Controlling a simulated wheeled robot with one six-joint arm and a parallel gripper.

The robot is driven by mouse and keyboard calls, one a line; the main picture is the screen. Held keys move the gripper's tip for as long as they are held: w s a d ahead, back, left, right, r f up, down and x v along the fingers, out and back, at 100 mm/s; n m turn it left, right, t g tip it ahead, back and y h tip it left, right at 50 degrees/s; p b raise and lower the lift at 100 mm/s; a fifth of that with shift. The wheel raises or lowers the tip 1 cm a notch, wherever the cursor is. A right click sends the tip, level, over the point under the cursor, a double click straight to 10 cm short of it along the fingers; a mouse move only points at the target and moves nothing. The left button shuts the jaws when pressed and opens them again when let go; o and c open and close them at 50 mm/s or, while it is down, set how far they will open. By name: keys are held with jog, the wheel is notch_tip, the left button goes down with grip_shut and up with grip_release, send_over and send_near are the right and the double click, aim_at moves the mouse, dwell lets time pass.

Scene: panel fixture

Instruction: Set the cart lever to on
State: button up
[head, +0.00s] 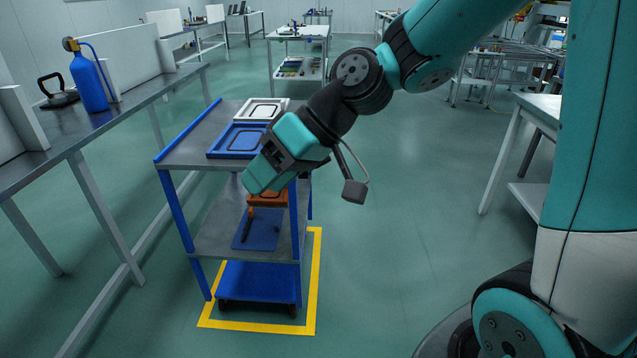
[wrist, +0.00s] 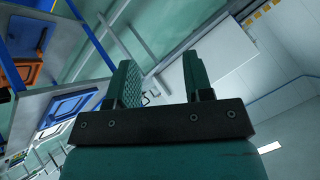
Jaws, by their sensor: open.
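The cart (head: 185,158) has blue posts and grey shelves. On its middle shelf a blue plate (head: 262,232) carries a slim dark and orange handle (head: 247,224), which looks like the lever; its setting is too small to read. An orange piece (head: 268,199) sits just behind it, partly covered by my arm. My gripper (wrist: 160,82) is open, with two teal fingers apart and nothing between them. In the head view my arm's teal end hangs in front of the cart's upper part, above the handle. The fingertips are not clear there.
A blue tray (head: 228,142) and a white tray (head: 262,109) lie on the cart's top. A long workbench (head: 50,150) with a blue bottle (head: 89,82) stands at left. Yellow floor tape (head: 316,280) borders the cart. Floor to its right is clear.

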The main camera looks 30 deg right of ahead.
aim_at(322, 165)
jog(key=w+d+f+m+t+y+b, duration=0.1)
jog(key=w+d+f+m+t+b, duration=0.2)
jog(key=w+d+f+t+b, duration=0.55)
jog(key=w+d+f+m+t+h+b, duration=0.25)
jog(key=d+f, duration=0.35)
jog(key=d, duration=0.6)
jog(key=w+d+f+m+t+h+b, duration=0.1)
jog(key=w+d+f+m+t+b, duration=0.4)
jog(key=d, duration=0.7)
jog(key=w+a+p, duration=0.1)
jog(key=w, duration=0.4)
jog(key=w+a+f+g+p, duration=0.1)
jog(key=w+a+p, duration=0.1)
jog(key=w, duration=0.2)
jog(key=w+a+g+h+p, duration=0.1)
jog(key=w, duration=0.4)
jog(key=shift+w+a+f, duration=0.2)
jog(key=shift+w+a, duration=0.05)
jog(key=shift+w, duration=0.05)
jog(key=shift+y, duration=0.25)
grip_shut()
